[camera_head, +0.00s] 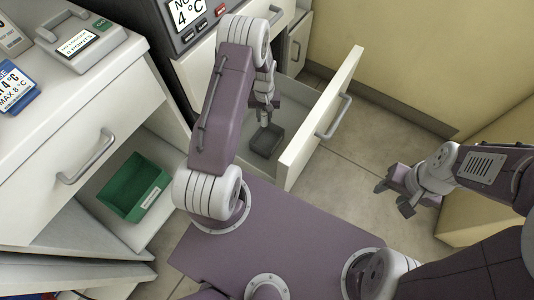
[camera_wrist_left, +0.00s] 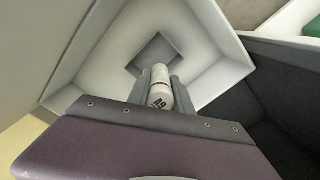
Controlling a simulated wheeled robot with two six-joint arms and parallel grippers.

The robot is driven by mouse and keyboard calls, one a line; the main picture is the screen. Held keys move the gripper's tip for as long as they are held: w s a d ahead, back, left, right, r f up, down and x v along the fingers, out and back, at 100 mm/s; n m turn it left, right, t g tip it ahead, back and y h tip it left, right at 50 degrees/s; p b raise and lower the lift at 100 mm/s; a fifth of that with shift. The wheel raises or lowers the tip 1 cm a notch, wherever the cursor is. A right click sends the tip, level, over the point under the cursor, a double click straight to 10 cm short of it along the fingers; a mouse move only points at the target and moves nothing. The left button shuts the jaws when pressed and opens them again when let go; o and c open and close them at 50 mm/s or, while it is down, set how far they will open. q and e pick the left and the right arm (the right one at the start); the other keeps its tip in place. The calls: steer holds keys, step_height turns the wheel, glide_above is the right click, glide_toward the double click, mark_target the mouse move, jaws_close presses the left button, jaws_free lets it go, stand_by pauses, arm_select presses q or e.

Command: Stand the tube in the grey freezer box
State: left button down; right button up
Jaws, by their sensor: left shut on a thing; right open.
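The tube (camera_wrist_left: 160,90) is whitish with dark lettering on its near end. My left gripper (camera_head: 266,112) is shut on it, and the tube lies between the two fingers in the left wrist view (camera_wrist_left: 160,92). The grey box (camera_head: 267,142) stands in the open drawer, just below the left gripper in the head view. In the left wrist view the dark grey box (camera_wrist_left: 156,50) shows beyond the tube's far end, inside the pale drawer. The tube appears apart from the box floor, but the exact gap cannot be told. My right gripper (camera_head: 396,196) is open and empty over the floor.
The open drawer's front panel (camera_head: 322,112) with its handle stands right of the left gripper. A green bin (camera_head: 133,187) sits on a shelf at the left. A counter (camera_head: 75,85) carries signs and a device. A dark cabinet with a 4 °C label (camera_head: 190,12) stands behind.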

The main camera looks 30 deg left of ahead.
arm_select(q)
steer(key=b, duration=0.6)
glide_above(264, 147)
step_height(264, 147, down, 11)
step_height(264, 147, down, 11)
steer(key=b, duration=0.7)
steer(key=shift+s+r, duration=0.1)
steer(key=shift+r, duration=0.3)
steer(key=shift+f, duration=0.2)
steer(key=c, duration=1.1)
jaws_free()
steer(key=shift+c, duration=0.2)
arm_select(e)
step_height(264, 147, down, 16)
steer(key=shift+r, duration=0.1)
